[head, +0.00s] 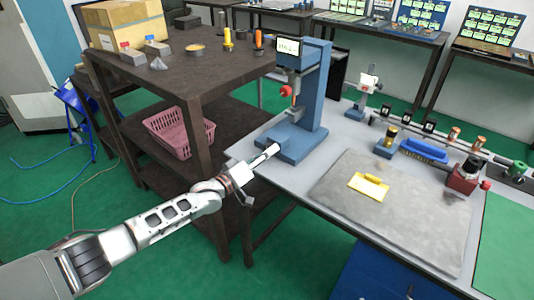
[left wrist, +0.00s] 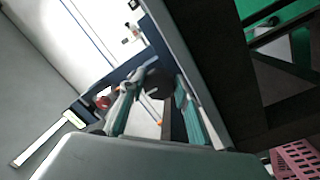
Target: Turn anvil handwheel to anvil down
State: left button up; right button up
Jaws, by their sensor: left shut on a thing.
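The blue bench tester (head: 312,95) stands at the table's left end, with a lit display (head: 288,46) and a red knob (head: 286,91). The red knob also shows in the left wrist view (left wrist: 103,101). My left gripper (head: 274,149) reaches in from the left, with its tips at the front of the tester's blue base. In the left wrist view its fingers flank a dark round part, which I take as the anvil handwheel (left wrist: 157,82). The gripper is shut on it, though the contact is hard to see. My right gripper is out of view.
A dark shelf bench (head: 190,75) stands close on the left, with a pink basket (head: 180,133) below. A red device (head: 466,175) stands farther right.

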pick_arm(q)
jog(key=o, duration=1)
jog(key=shift+o, duration=0.5)
jog(key=shift+s+a+f, duration=0.1)
jog(key=shift+a, duration=0.05)
jog(key=shift+s+a+f, duration=0.1)
jog(key=shift+s, duration=0.1)
jog(key=v, duration=0.7)
jog(key=shift+s, duration=0.2)
jog(key=shift+a, duration=0.1)
